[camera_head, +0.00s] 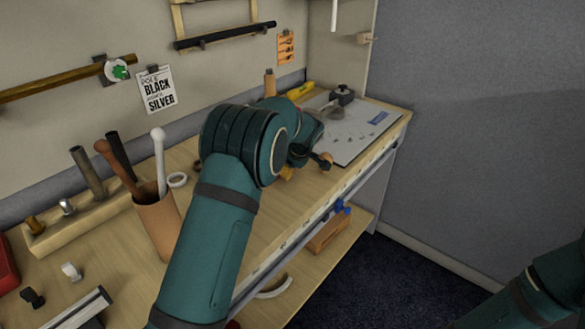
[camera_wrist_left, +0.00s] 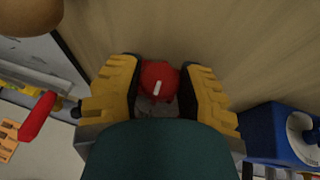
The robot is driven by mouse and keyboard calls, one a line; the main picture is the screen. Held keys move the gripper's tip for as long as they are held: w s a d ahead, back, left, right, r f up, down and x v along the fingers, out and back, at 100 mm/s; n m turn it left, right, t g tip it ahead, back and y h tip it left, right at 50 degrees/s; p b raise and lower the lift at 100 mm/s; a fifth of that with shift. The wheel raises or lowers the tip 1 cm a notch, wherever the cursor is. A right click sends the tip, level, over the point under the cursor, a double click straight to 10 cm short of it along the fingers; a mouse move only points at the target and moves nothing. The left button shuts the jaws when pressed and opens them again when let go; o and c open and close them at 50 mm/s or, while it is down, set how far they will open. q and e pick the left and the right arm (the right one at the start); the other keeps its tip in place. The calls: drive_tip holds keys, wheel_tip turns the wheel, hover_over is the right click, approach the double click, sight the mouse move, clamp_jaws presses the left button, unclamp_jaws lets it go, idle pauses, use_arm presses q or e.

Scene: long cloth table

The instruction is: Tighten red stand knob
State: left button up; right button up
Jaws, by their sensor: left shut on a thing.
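A red knob (camera_wrist_left: 157,74) with a white mark on top shows in the left wrist view. My left gripper (camera_wrist_left: 161,84) has its two yellow fingers on either side of the knob and is shut on it. The stand under the knob is mostly hidden by the gripper. In the head view my left arm reaches over the bench and hides the knob. Only a small orange-yellow part of the left gripper (camera_head: 287,173) shows there. Part of my right arm shows at the lower right; its gripper is out of the picture.
On the wooden bench, a brown cup (camera_head: 157,225) with tools stands left of my arm, near a wooden holder (camera_head: 80,220). A white sheet (camera_head: 350,133) lies at the far end. In the left wrist view a blue object (camera_wrist_left: 272,132) sits close right of the gripper.

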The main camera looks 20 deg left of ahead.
use_arm(q)
drive_tip(key=g+y+p, duration=0.1)
drive_tip(key=g+p, duration=0.1)
drive_tip(key=p, duration=0.4)
drive_tip(key=shift+r+m+g, duration=0.15)
drive_tip(key=shift+m+g, duration=0.15)
drive_tip(key=shift+g, duration=0.1)
drive_tip(key=shift+g+p, duration=0.3)
drive_tip(key=shift+p, duration=0.05)
drive_tip(key=shift+g, duration=0.3)
drive_tip(key=shift+f+g+y+p, duration=0.3)
drive_tip(key=shift+g+y, duration=0.1)
drive_tip(key=shift+g, duration=0.1)
drive_tip(key=shift+m+g+y+b, duration=0.3)
drive_tip(key=shift+m+g+b, duration=0.1)
drive_tip(key=shift+g, duration=0.3)
drive_tip(key=o, duration=1.2)
